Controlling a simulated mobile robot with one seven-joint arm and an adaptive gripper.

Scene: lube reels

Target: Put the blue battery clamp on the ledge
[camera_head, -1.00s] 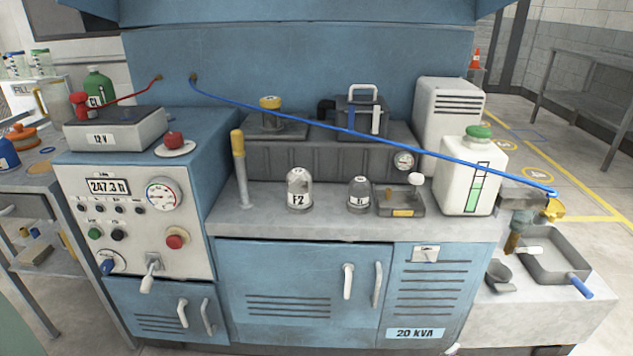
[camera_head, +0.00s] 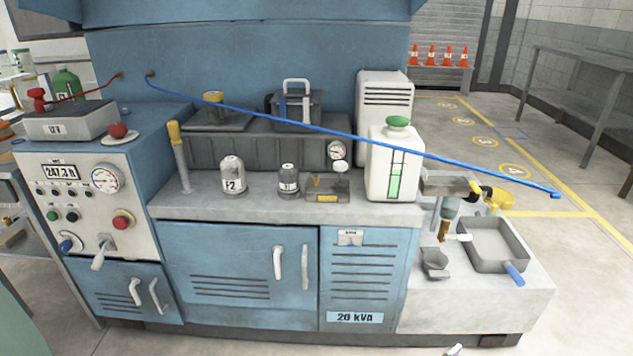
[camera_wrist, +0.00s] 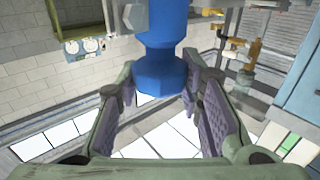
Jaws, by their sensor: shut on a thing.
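In the wrist view, my gripper (camera_wrist: 160,75) is shut on the blue clamp (camera_wrist: 158,60), a thick blue cylinder between the green fingers. In the head view, a thin blue cable (camera_head: 335,132) runs from the blue back panel to the right. Its blue end (camera_head: 556,194) is in the air, right of the blue cabinet. My gripper does not show in the head view. A grey ledge (camera_head: 215,210) runs along the cabinet's front. I cannot tell whether it is the task's ledge.
A white jug (camera_head: 392,170), two capped domes and a small tray stand on the grey ledge. A lower grey block (camera_head: 505,300) at right bears a square pan (camera_head: 500,245) and a yellow-topped fitting. A red clamp (camera_head: 38,97) sits on the 12 V box at left.

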